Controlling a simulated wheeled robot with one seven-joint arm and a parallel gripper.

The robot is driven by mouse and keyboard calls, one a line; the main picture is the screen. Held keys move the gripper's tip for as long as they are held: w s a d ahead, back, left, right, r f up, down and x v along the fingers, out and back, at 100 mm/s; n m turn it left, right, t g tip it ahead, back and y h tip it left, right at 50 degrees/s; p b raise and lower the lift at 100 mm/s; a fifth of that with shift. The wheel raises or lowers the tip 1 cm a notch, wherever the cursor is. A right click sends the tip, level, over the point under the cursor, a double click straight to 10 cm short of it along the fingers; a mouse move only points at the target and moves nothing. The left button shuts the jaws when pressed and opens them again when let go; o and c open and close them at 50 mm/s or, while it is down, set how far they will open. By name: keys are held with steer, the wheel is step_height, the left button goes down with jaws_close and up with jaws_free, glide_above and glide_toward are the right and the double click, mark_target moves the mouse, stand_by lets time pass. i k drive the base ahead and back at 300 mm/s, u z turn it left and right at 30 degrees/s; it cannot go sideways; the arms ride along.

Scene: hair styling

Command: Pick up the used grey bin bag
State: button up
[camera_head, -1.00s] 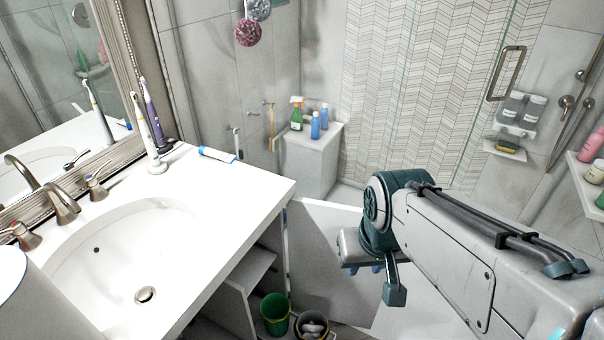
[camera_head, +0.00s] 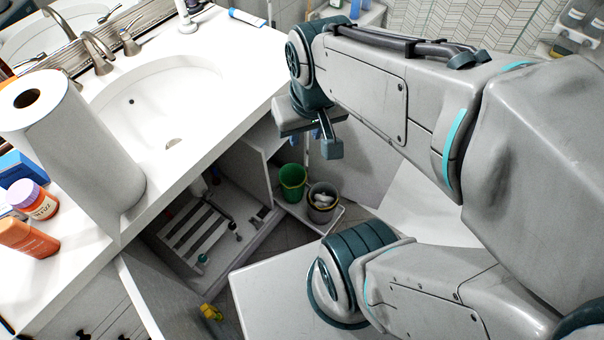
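A small grey bin (camera_head: 322,203) stands on the low shelf beside the open cabinet, right of a green bin (camera_head: 292,182). Pale crumpled contents show inside its rim. I cannot tell whether the grey material is the used bin bag or the bin itself. My gripper (camera_head: 304,137) hangs from my wrist above and slightly behind the bins in the picture, apart from them.
The white sink counter (camera_head: 205,125) juts out left of my arm, with a paper roll (camera_head: 75,150) and bottles on it. Below, the cabinet is open, with a white rack (camera_head: 195,236) inside.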

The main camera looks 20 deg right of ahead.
mark_target(323, 196)
steer(key=u, duration=0.3)
steer(key=k, duration=0.7)
steer(key=z, duration=1.25)
steer(key=k, duration=0.65)
steer(key=z, duration=0.85)
steer(key=i, duration=0.8)
steer(key=u, duration=0.8)
steer(key=i, duration=0.9)
steer(key=u, duration=0.95)
